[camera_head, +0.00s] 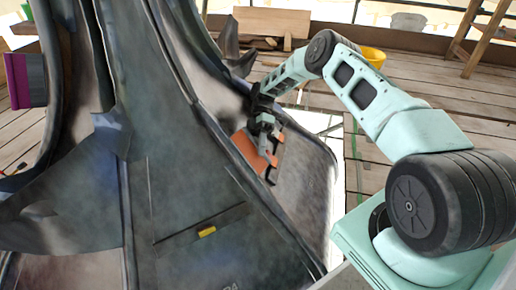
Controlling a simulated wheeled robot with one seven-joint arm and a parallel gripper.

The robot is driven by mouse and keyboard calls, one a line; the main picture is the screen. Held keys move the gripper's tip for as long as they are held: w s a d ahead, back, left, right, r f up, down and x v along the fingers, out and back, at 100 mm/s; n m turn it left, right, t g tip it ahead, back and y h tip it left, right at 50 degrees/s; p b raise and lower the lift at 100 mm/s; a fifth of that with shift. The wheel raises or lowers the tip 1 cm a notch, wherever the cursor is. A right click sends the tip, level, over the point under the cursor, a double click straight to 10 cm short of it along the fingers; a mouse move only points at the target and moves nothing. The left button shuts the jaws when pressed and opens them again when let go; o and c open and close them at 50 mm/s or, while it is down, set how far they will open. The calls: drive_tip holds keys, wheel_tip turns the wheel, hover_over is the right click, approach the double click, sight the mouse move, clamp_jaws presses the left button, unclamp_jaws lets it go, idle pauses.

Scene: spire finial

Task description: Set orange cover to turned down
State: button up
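The orange cover (248,152) is a flat plate on the right-hand grey face of the spire finial (205,160), near its lower right flare. It looks tilted, but its exact angle is hard to tell. My gripper (270,150) is right at the cover's right side, with its dark fingers over the orange surface. The fingers partly hide the cover. I cannot tell whether they touch it or close on it.
A purple block (25,80) is at the left edge. Planks, a yellow bucket (372,57) and a wooden trestle (482,35) stand behind on the wooden deck (420,75).

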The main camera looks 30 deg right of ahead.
drive_tip(key=shift+w+r, duration=0.1)
drive_tip(key=v, duration=0.7)
idle(0.4)
drive_tip(key=shift+w+d, duration=0.1)
drive_tip(key=shift+d, duration=0.1)
